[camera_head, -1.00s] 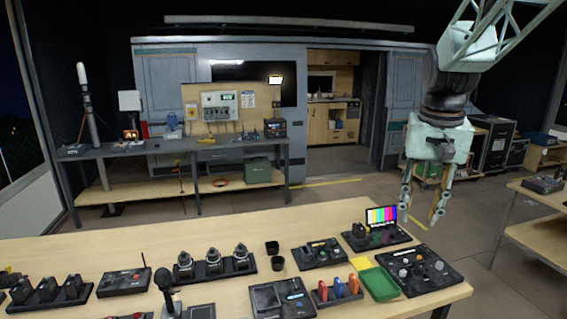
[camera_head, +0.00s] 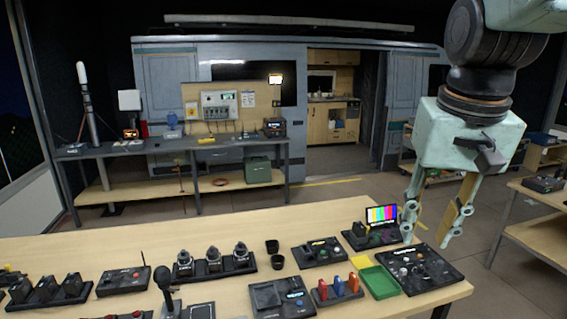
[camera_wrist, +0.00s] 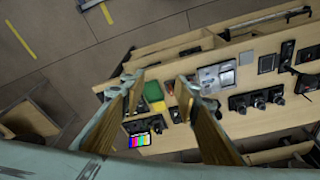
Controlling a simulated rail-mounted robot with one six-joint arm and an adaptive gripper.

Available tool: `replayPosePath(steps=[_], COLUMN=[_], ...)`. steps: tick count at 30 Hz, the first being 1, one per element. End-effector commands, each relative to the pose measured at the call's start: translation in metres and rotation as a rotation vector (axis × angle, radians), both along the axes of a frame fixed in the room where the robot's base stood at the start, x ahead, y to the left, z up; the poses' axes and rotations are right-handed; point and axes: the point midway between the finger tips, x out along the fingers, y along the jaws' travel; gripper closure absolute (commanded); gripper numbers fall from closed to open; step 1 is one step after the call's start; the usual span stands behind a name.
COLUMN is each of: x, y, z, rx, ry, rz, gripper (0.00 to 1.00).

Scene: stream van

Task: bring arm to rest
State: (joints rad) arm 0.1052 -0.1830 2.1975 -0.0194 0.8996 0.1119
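My gripper (camera_head: 429,228) hangs at the right in the head view, fingers pointing down, above the right end of the wooden table (camera_head: 215,238). In the wrist view the open fingers (camera_wrist: 162,92) frame the green tray (camera_wrist: 153,92) and the monitor (camera_wrist: 144,142) far below. My gripper touches nothing that I can see.
A side table (camera_head: 538,208) stands at the right. Open floor (camera_head: 330,208) lies between the table and the back workbench (camera_head: 115,153).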

Motion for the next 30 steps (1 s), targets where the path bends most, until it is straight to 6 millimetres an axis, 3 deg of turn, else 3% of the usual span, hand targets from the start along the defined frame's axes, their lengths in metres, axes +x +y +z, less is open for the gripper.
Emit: replayPosePath(steps=[17,30], x=[-0.095,-0.164], y=[0.029,0.045], z=[-0.001,-0.017], rx=[-0.01,-0.017], ry=[-0.054,-0.093], rz=[0.094,0.167], gripper=[0.71,0.71])
